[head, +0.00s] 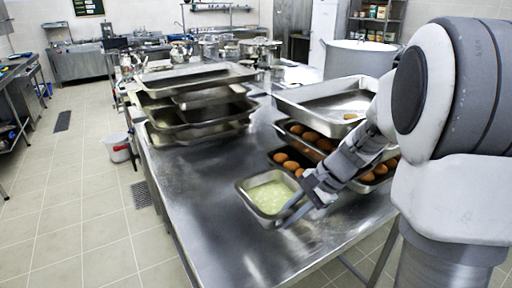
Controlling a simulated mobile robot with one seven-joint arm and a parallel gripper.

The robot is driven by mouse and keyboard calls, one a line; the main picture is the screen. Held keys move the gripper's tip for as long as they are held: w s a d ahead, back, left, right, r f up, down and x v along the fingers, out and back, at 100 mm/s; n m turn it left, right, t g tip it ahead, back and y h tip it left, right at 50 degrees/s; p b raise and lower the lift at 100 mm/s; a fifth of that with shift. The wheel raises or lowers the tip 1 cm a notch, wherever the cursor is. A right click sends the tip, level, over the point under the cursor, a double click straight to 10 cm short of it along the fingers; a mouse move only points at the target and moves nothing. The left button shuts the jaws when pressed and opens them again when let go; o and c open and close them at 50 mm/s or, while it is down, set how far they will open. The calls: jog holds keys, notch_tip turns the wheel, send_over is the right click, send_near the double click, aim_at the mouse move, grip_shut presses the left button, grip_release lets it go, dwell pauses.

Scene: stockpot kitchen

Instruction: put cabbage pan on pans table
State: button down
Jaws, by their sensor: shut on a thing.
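The cabbage pan is a small steel pan (247,206) holding pale green shredded cabbage. It is over the near part of the steel table (195,180) in the head view. My gripper (291,214) reaches in from the right and is shut on the pan's near right rim. The fingers cover part of that rim. I cannot tell whether the pan touches the tabletop or hangs just above it. I cannot tell from this view whether this table is the pans table.
Bare steel lies left of and in front of the pan. A white bucket (117,148) stands on the floor.

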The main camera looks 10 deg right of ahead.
jog(key=s+d+r, duration=0.1)
jog(key=s+d, duration=0.2)
jog(key=d, duration=0.2)
jog(key=w+a+f, duration=0.1)
jog(key=a+f, duration=0.1)
jog(key=a, duration=0.1)
jog(key=w+a+f+b, duration=0.1)
jog(key=w+a+f, duration=0.1)
jog(key=a, duration=0.1)
jog(key=w+a+f, duration=0.1)
jog(key=a+f, duration=0.2)
jog(key=a, duration=0.1)
jog(key=shift+w+a, duration=0.1)
jog(key=shift+w, duration=0.25)
notch_tip(320, 180, down, 4)
jog(key=shift+f+b, duration=0.1)
jog(key=shift+b, duration=0.6)
jog(key=c, duration=0.8)
grip_release()
jog(key=shift+o, duration=0.2)
